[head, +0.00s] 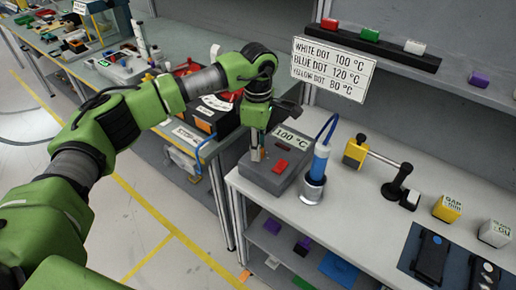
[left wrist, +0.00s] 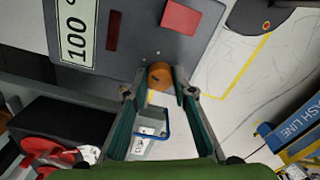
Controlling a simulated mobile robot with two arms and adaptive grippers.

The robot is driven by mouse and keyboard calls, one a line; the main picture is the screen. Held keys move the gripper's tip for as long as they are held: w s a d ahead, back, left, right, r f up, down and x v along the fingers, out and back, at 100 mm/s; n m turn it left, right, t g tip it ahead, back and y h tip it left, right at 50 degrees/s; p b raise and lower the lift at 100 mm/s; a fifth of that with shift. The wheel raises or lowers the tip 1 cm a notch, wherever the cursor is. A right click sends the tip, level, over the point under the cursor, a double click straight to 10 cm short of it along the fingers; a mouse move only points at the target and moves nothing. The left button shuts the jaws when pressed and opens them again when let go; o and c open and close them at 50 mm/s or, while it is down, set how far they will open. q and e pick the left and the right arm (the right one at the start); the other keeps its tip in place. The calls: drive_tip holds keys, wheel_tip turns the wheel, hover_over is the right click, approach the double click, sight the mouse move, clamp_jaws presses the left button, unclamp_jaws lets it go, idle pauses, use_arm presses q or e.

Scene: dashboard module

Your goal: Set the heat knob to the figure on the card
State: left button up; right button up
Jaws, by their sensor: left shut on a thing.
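The grey heat unit (head: 285,181) stands at the left end of the right-hand bench. Its display (head: 288,140) reads 100 °C; the display also shows in the left wrist view (left wrist: 77,30). The orange heat knob (left wrist: 160,74) sits at the unit's edge in the left wrist view; the gripper hides it in the head view. My left gripper (left wrist: 158,86) is shut on the knob, with a finger on each side. The card (head: 333,69) on the wall reads white dot 100 °C, blue dot 120 °C, yellow dot 80 °C. My right gripper is not in view.
A red button (head: 281,166) is on the unit's top. A blue-handled tool (head: 321,155) with a cable stands in a metal holder to its right. A yellow-and-black fixture (head: 356,152), a black stand (head: 397,186) and labelled blocks (head: 447,208) stand farther right.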

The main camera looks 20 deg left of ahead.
use_arm(q)
drive_tip(key=o, duration=1.1)
wheel_tip(320, 180, up, 12)
